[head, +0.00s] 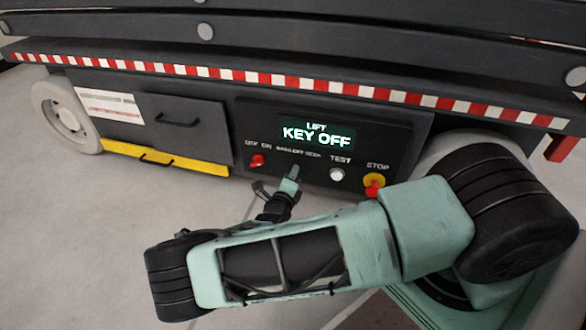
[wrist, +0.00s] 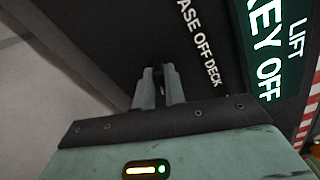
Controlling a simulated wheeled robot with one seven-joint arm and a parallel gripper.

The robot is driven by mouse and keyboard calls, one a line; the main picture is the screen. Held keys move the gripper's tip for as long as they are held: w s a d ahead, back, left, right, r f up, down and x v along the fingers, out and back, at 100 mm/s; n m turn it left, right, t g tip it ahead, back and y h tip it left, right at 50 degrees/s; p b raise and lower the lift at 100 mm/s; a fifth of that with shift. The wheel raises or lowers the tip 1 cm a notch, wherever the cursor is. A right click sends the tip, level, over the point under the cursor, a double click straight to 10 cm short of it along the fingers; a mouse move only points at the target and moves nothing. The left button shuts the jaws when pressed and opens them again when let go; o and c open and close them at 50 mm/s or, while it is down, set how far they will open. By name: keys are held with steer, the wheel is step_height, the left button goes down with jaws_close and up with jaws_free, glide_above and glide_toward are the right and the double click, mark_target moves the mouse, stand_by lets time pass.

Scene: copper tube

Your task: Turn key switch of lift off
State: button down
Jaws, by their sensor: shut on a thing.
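The lift's dark control panel (head: 375,130) faces me, and its lit display (head: 316,134) reads "LIFT KEY OFF". The display also shows in part at the right of the wrist view (wrist: 272,60). My gripper (head: 294,172) is at the panel, below the small "BASE OFF DECK" label. In the wrist view its two fingers (wrist: 158,76) are close together, shut on the key switch beside that label. The key switch is mostly hidden between the fingertips, and its angle cannot be made out.
On the panel, a red switch (head: 257,160) is left of my gripper. A white test button (head: 337,174) and a red stop button on yellow (head: 374,187) are to its right. A striped red-white edge (head: 300,82) overhangs the panel. Grey floor (head: 90,230) is clear at left.

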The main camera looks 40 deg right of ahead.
steer(key=shift+n+p, duration=0.85)
steer(key=shift+n, duration=0.95)
steer(key=shift+f, duration=0.1)
steer(key=c, duration=1.5)
jaws_free()
steer(key=shift+o, duration=0.2)
steer(key=shift+a, duration=0.1)
steer(key=p+v, duration=0.5)
steer(key=v, duration=1.2)
steer(key=shift+s+a, duration=0.15)
